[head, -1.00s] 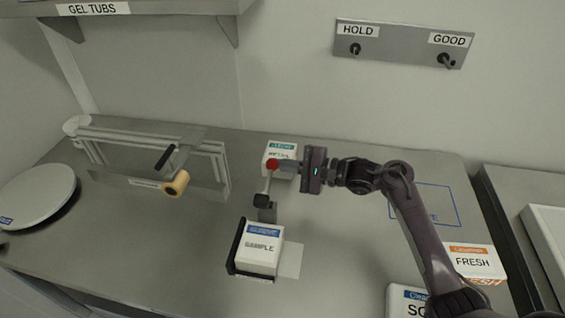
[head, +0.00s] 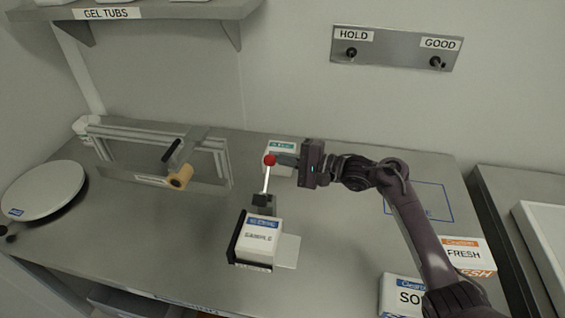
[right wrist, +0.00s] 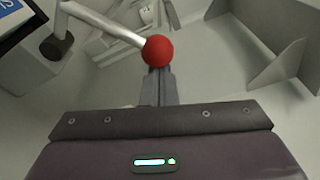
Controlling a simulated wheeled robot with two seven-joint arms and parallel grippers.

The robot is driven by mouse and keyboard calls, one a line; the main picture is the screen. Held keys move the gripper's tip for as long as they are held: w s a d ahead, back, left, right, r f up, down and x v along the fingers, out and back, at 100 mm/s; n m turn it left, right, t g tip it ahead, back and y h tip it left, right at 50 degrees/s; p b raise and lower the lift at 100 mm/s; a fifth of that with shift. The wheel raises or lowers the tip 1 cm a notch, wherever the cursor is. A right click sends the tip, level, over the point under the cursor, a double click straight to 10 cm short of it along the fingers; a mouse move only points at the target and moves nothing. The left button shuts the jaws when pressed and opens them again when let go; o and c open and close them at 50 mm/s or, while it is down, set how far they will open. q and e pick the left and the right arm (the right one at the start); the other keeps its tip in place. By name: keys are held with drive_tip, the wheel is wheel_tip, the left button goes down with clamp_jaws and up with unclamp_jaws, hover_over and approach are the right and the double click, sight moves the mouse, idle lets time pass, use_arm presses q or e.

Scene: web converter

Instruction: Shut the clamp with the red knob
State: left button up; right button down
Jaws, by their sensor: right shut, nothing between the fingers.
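The clamp's red knob (head: 269,160) tops a pale lever (head: 265,180) that stands nearly upright from a dark pivot (head: 261,200). Below the pivot, a white box labelled SAMPLE (head: 261,236) sits in a black holder (head: 237,243). My right gripper (head: 281,159) is shut, its fingertips at the right side of the knob. In the right wrist view the red knob (right wrist: 157,51) is just beyond the closed fingertips (right wrist: 157,72), with nothing between them. Whether they touch is hard to tell. My left gripper is not in view.
A white box with a green label (head: 280,150) stands behind the knob. A metal frame with a tan roll (head: 181,176) is at left, with a round white plate (head: 42,190) beyond it. FRESH (head: 465,255) and another box (head: 400,293) are at right.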

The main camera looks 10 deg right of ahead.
sight(273, 157)
drive_tip(key=s+r+n+p, duration=0.1)
drive_tip(key=s+a+r+n+p, duration=0.1)
drive_tip(key=shift+s+n+p, duration=0.25)
drive_tip(key=shift+n+p, duration=0.05)
drive_tip(key=shift+n, duration=0.1)
drive_tip(key=s+a+n+y+p, duration=0.1)
drive_tip(key=s+a+n, duration=0.1)
drive_tip(key=s+n, duration=0.4)
drive_tip(key=shift+a+r+n+t+y, duration=0.25)
drive_tip(key=shift+a+n+t+y, duration=0.05)
drive_tip(key=shift+n, duration=1)
